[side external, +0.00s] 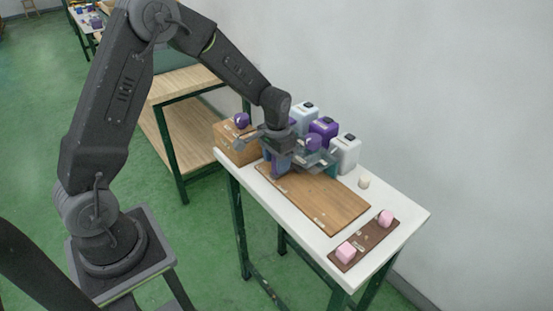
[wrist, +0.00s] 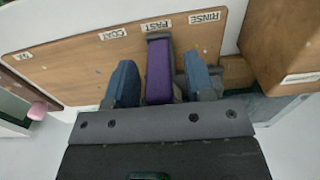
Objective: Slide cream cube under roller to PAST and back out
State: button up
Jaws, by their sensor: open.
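My gripper (side external: 279,170) is low over the wooden board (side external: 325,205). In the wrist view its two blue fingers (wrist: 160,85) stand apart on either side of a purple block (wrist: 159,72), with a gap on each side. The block's far end lies by the PAST label (wrist: 156,25), between the COAT label (wrist: 113,34) and the RINSE label (wrist: 204,18). A small cream object (side external: 364,182) stands on the white table right of the board; it is too small to tell its exact shape. I cannot clearly make out a roller; purple knobs (side external: 313,143) show beside my gripper.
A dark brown strip (side external: 362,242) at the front right bears two pink blocks (side external: 346,252). White jugs (side external: 347,152) and a purple jug (side external: 324,130) line the back edge. A wooden box (side external: 233,146) stands at the left end. The board's right half is clear.

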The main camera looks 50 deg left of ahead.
jog(key=shift+c, duration=0.2)
grip_shut()
dwell(0.3)
